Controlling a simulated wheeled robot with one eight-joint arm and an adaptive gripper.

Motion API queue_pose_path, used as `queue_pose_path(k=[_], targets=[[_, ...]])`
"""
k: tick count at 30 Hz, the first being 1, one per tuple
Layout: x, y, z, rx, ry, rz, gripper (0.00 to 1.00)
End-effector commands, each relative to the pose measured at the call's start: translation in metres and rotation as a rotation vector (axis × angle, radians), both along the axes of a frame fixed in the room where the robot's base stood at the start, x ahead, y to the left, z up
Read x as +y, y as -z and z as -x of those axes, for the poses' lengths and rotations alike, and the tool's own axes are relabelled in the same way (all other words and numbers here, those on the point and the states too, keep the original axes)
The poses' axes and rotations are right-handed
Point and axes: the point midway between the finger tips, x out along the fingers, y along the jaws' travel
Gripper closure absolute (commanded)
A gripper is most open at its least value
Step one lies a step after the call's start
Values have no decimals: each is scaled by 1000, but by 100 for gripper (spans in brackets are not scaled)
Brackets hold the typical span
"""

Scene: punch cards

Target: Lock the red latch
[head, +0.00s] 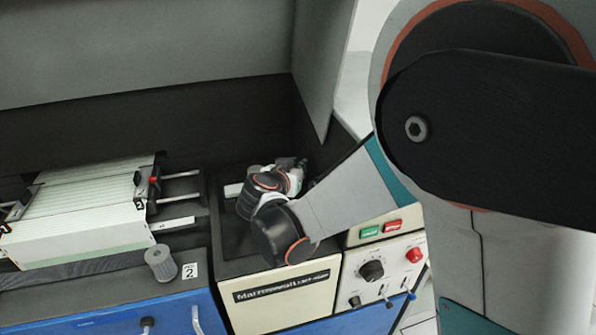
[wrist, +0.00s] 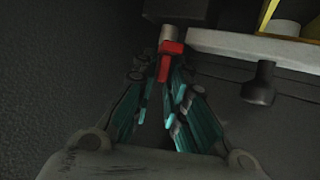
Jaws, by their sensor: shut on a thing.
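The red latch (wrist: 170,52) shows in the wrist view as a small red T-shaped lever below a grey metal cylinder (wrist: 172,33). My gripper (wrist: 163,72) has its teal-padded fingers on both sides of the latch's lower stem and is shut on it. The fingertips cover part of the stem. In the head view my arm reaches down into the dark recess of the cream Marrowvolt machine (head: 285,299). My arm hides the gripper's fingers and the latch there.
In the wrist view, a pale bar (wrist: 245,45) with a black knob (wrist: 260,84) lies to the right. In the head view, a card tray (head: 85,215) and grey cylinder (head: 160,263) stand left.

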Motion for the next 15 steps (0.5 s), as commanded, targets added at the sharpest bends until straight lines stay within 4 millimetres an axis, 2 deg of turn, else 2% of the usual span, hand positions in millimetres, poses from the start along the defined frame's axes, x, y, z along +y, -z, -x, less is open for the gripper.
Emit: queue_pose_path(k=[15], targets=[[8, 1, -5, 1, 486, -2, 100]])
